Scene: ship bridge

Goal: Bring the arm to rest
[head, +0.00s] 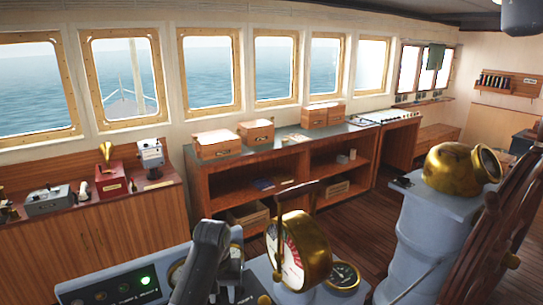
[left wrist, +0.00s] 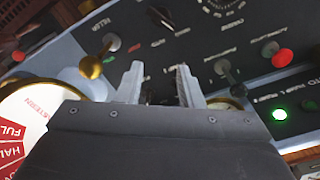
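My left gripper (head: 226,291) hangs low over the sloped control console (head: 115,285) in the head view, pointing down. In the left wrist view its two light fingers (left wrist: 161,88) stand apart, with a dark gap between them and no held object that I can make out. The console panel (left wrist: 145,45) with knobs and levers lies beyond the fingertips. I cannot tell whether the fingers touch anything. My right gripper is not in view.
The brass engine telegraph (head: 298,250) stands close right of my left gripper. A brass-topped binnacle (head: 460,168) and a wooden ship's wheel (head: 500,235) are at the right. A green lamp (head: 146,281) glows on the console. Wooden cabinets line the windows.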

